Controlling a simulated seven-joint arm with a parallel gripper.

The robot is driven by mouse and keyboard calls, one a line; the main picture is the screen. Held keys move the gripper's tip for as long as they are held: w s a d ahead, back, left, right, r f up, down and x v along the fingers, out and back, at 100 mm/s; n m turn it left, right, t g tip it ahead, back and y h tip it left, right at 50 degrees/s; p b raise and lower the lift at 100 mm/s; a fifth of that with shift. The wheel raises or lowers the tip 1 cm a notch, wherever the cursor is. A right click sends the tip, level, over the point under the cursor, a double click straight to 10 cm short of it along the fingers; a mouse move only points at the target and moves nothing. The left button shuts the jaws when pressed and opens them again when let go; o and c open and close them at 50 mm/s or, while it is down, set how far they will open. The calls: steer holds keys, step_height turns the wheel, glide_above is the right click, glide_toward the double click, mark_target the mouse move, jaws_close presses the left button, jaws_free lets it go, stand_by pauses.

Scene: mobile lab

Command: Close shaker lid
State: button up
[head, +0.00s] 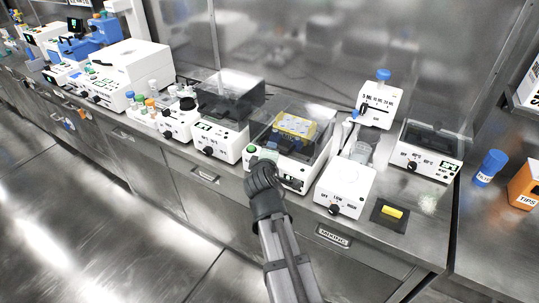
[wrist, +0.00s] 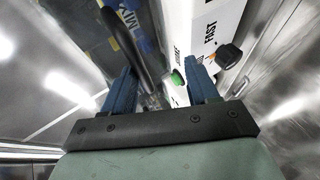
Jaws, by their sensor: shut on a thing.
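The shaker (head: 291,180) is a white box with a front panel, at the middle of the bench in the head view. A yellow rack (head: 295,127) sits inside it, and its smoky clear lid (head: 322,148) shows around the rack. How far the lid is raised is hard to tell. My gripper (head: 263,160) is at the shaker's front left. A green button (wrist: 177,77) shows beside the right finger. The finger contact is partly hidden.
A dark-lidded device (head: 220,138) stands left of the shaker. A white mixer (head: 343,187) with a knob stands close on its right. Beyond are a yellow block on a dark pad (head: 391,213) and a heater box (head: 430,150). The bench's front edge is below my gripper.

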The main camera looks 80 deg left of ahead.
steer(key=shift+d+f, duration=0.15)
steer(key=shift+f, duration=0.05)
steer(key=v, duration=1.3)
steer(key=shift+d+r, duration=0.25)
steer(key=shift+r, duration=0.15)
steer(key=shift+s, duration=0.1)
